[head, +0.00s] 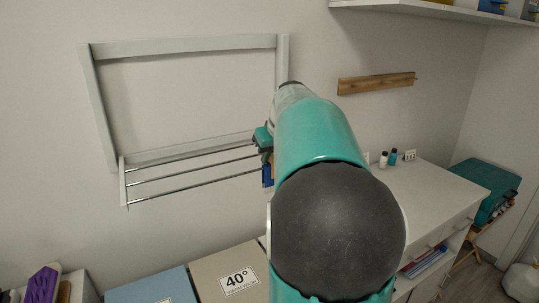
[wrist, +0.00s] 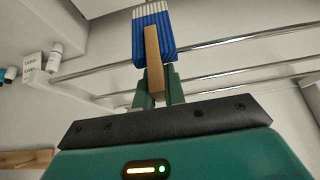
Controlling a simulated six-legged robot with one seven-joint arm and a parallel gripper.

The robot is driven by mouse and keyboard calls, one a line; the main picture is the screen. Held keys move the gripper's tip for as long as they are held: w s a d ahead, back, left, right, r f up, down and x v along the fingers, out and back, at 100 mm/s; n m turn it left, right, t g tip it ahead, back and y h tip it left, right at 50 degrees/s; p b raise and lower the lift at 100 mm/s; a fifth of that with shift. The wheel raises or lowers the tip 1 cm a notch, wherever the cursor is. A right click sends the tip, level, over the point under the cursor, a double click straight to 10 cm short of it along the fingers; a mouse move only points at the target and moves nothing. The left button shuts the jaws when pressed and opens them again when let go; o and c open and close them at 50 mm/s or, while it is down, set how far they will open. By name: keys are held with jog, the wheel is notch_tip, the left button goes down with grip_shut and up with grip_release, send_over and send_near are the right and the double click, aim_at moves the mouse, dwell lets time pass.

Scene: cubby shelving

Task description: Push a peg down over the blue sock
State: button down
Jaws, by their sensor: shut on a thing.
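The blue sock (wrist: 152,32), with pale stripes at its far end, shows at the top of the wrist view at a drying-rack rail (wrist: 215,45). In the head view a bit of the blue sock (head: 267,176) shows below my gripper (head: 263,140), beside my arm. In the wrist view my gripper (wrist: 159,92) is shut on a wooden peg (wrist: 154,58). The peg's far end overlaps the sock's near part. I cannot tell how far the peg straddles the sock and rail. My arm hides much of this area in the head view.
The wall rack (head: 124,180) has several thin rails, bare to the left of the sock. Boxes (head: 220,275) stand below. Small bottles (head: 388,158) stand on the white counter (head: 440,185) at right. A wooden strip (head: 376,84) is on the wall.

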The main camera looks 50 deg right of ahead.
jog(key=c, duration=1.4)
grip_release()
jog(key=v, duration=1.4)
jog(key=shift+w, duration=0.1)
jog(key=s+a+f+n+y, duration=0.1)
jog(key=a+f, duration=0.4)
jog(key=a, duration=0.5)
jog(key=s+a+f+n, duration=0.15)
jog(key=a+f, duration=0.25)
jog(key=a, duration=0.5)
jog(key=s+a+f+y, duration=0.15)
jog(key=a+f, duration=0.35)
jog(key=a, duration=0.5)
jog(key=shift+n+h, duration=0.35)
jog(key=shift+n, duration=0.2)
jog(key=s+a+f, duration=0.4)
jog(key=f, duration=0.1)
jog(key=s+a+f, duration=0.1)
jog(key=a+f, duration=0.1)
jog(key=f, duration=0.1)
jog(key=shift+s+a+f, duration=0.1)
jog(key=shift+s+a, duration=0.15)
jog(key=shift+s, duration=0.15)
